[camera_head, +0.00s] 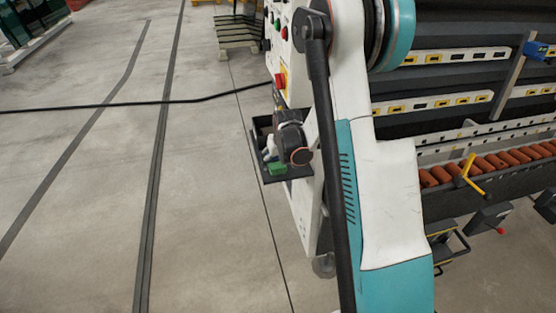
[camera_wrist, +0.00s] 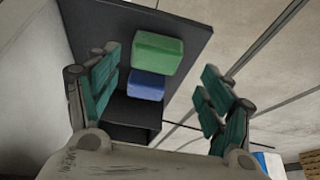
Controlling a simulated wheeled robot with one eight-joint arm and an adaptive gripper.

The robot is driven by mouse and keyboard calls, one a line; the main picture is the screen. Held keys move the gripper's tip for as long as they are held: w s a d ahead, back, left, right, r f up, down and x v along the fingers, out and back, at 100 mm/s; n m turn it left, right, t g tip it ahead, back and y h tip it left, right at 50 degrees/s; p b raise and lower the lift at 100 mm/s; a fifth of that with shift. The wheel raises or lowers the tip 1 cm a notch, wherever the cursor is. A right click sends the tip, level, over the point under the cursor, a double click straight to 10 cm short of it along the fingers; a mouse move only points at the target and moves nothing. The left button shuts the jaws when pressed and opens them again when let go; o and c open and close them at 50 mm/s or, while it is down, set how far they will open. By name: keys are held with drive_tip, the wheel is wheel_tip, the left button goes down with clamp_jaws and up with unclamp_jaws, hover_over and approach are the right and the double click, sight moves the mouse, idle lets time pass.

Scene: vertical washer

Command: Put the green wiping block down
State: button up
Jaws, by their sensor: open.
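The green wiping block (camera_wrist: 157,53) rests on a black tray (camera_wrist: 185,32) in the wrist view, seen between and beyond my fingertips. In the head view the green block (camera_head: 277,168) shows at the near edge of the tray (camera_head: 262,127). My gripper (camera_wrist: 160,68) is open, with one teal-padded finger on each side of the picture and a gap between each finger and the block. In the head view my wrist and arm hide part of the tray, and the fingers are hard to make out.
A blue block (camera_wrist: 147,86) sits right beside the green one, close to a dark recess of the tray. The white machine panel with buttons (camera_head: 281,80) rises beside the tray. A black cable (camera_head: 130,103) crosses the open floor at left. Orange rollers (camera_head: 490,163) lie at right.

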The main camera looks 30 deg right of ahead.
drive_tip(key=p+v, duration=0.2)
drive_tip(key=v, duration=0.6)
drive_tip(key=shift+r, duration=0.1)
